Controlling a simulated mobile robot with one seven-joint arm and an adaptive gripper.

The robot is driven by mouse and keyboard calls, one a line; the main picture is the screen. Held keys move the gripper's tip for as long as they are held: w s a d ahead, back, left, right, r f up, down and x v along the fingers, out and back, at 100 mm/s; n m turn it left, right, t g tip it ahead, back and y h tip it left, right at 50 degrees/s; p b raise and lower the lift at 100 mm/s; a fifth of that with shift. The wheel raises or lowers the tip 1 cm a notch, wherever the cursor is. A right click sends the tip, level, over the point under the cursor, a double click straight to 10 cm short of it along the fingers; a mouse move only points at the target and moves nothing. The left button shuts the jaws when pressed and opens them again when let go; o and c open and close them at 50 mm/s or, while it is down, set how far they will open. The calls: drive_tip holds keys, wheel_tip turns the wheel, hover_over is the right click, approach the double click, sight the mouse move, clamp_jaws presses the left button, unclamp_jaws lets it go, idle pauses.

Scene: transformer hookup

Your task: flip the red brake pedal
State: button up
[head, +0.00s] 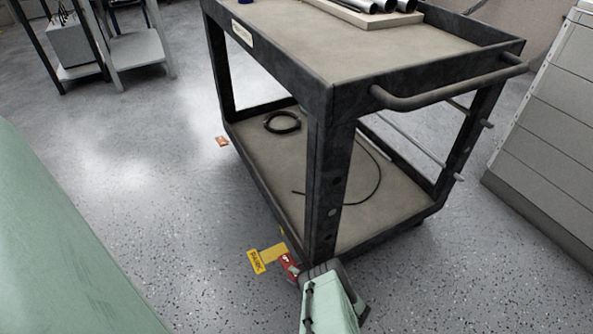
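The red brake pedal (288,266) sits low at the near corner of the dark utility cart, close to the floor. A yellow tag (256,261) with dark lettering lies just to its left. My gripper (309,270) is down at the same corner, immediately right of the pedal in the picture. Its dark end partly covers the pedal's right side. I cannot tell whether it touches the pedal. The fingertips are not clear, so its opening does not show. The caster under this corner is mostly hidden.
The cart (318,110) has a top shelf with metal pipes (372,4) and a lower shelf with a black cable coil (282,122). Its push handle (440,92) juts out right. A small orange-red tag (222,141) shows by the far corner. Grey drawers (545,130) stand right.

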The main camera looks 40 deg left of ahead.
clamp_jaws()
drive_tip(key=shift+s+d+f+b, duration=0.1)
drive_tip(key=shift+f+b, duration=0.35)
drive_tip(key=shift+b, duration=0.35)
drive_tip(key=f+y+b, duration=0.1)
drive_tip(key=b, duration=0.2)
drive_tip(key=shift+n+y, duration=0.3)
drive_tip(key=shift+y, duration=0.1)
drive_tip(key=shift+d+f+y+b, duration=0.1)
drive_tip(key=shift+y+b, duration=0.5)
drive_tip(key=shift+b, duration=0.65)
drive_tip(key=shift+n+y+b, duration=0.3)
drive_tip(key=shift+n+b, duration=0.1)
drive_tip(key=shift+b, duration=0.05)
drive_tip(key=shift+r, duration=0.2)
